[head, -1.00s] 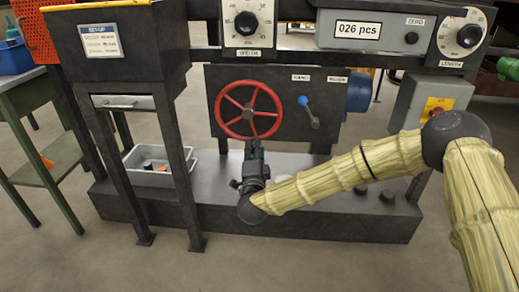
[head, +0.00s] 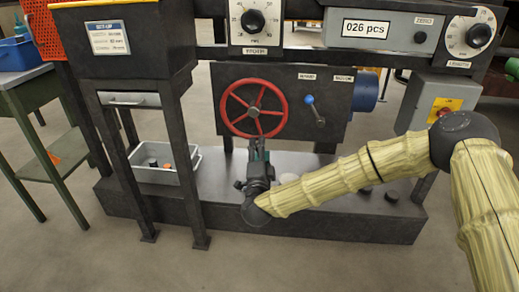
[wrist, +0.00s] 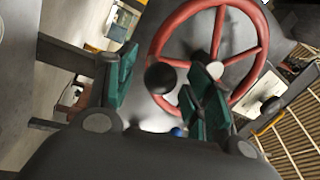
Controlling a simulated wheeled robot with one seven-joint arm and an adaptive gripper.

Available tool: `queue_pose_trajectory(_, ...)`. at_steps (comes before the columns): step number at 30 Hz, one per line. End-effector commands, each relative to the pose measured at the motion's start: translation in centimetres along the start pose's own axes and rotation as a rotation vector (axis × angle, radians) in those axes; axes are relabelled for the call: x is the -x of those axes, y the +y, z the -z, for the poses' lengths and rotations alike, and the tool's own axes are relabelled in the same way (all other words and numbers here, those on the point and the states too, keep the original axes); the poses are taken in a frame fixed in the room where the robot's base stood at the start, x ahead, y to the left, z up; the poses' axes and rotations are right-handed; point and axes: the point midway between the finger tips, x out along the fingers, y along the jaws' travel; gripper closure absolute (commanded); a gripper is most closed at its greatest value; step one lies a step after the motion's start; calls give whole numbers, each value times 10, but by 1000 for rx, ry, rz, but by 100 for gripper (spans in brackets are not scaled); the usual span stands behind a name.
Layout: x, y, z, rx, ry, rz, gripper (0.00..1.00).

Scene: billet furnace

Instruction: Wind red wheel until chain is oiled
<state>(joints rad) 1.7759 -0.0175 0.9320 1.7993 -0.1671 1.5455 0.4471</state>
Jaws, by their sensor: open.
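The red wheel (head: 226,110) is upright on the dark front panel in the head view, with spokes and a pale hub. My gripper (head: 258,150) is just in front of and below its lower rim. In the wrist view, the wheel (wrist: 262,45) fills the upper right. My gripper (wrist: 160,92) shows green-padded fingers spread apart, with nothing clamped between them. A dark round knob (wrist: 160,78) appears between the fingers, near the rim; I cannot tell whether they touch it. I cannot make out a chain in either view.
A blue-knobbed lever (head: 315,110) is right of the wheel. A grey bin (head: 160,175) with small parts sits on the machine's base ledge (head: 330,225). A green table (head: 30,80) stands at left. A grey box with a yellow plate (head: 440,105) is at right. The front floor is clear.

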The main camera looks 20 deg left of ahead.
Motion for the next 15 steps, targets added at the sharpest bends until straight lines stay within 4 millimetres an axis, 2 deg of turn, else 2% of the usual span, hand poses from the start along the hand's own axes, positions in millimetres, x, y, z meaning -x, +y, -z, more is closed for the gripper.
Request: queue_pose_trajectory(15,88,0,-1,-1,-4,-1,47)
